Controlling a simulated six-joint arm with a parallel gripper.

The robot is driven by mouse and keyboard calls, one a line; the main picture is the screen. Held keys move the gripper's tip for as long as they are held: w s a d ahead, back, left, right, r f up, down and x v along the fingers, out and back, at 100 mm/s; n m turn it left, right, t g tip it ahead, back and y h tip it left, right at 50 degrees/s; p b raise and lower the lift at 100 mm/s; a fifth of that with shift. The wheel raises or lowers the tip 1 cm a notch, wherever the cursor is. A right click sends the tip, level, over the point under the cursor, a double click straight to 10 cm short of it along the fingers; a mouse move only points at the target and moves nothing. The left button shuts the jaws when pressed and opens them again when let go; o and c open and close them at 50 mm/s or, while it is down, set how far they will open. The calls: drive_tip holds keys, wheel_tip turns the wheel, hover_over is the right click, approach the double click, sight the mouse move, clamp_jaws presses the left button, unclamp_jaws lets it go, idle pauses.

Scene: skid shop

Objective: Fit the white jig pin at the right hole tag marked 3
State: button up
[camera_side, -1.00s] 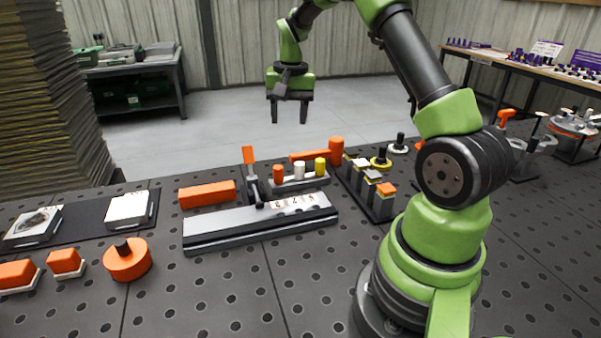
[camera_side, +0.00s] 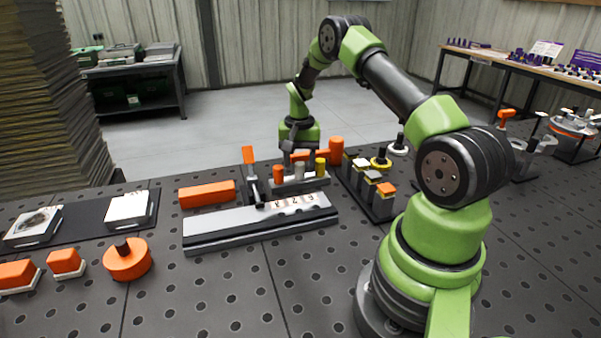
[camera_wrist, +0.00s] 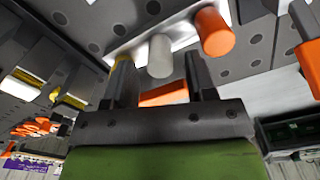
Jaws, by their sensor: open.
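The white jig pin (camera_side: 299,172) stands upright in a small grey rack (camera_side: 290,185), between an orange pin (camera_side: 278,174) and a yellow pin (camera_side: 320,168). My gripper (camera_side: 299,158) is open and low, just above the rack. In the wrist view, the white pin (camera_wrist: 160,55) lies between my two fingers, with a gap on each side. The orange pin (camera_wrist: 214,32) is beyond the right finger, and the yellow pin is mostly hidden by the left finger. The grey jig plate (camera_side: 225,222) has small numbered tags (camera_side: 296,202), too small to read surely.
An orange-handled toggle clamp (camera_side: 249,160) rises left of the rack. An orange block (camera_side: 207,194) lies behind the plate. An orange hammer-like tool (camera_side: 336,148) lies behind the rack. A dark block rack (camera_side: 370,190) stands to the right.

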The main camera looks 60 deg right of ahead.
sight(299, 163)
drive_tip(key=shift+f, duration=0.55)
drive_tip(key=shift+c, duration=0.5)
drive_tip(key=c, duration=0.8)
drive_tip(key=shift+r, duration=0.1)
drive_tip(key=shift+r, duration=2.95)
drive_tip(key=shift+s+a+f+n, duration=0.45)
drive_tip(key=shift+a+n, duration=0.4)
drive_tip(key=shift+a, duration=1.5)
drive_tip(key=shift+s+a+f+n, duration=0.25)
drive_tip(key=shift+s+a+n, duration=0.45)
drive_tip(key=shift+a, duration=1.7)
drive_tip(key=shift+s+a+f+n, duration=0.35)
drive_tip(key=shift+a+n, duration=0.7)
drive_tip(key=shift+a, duration=1.3)
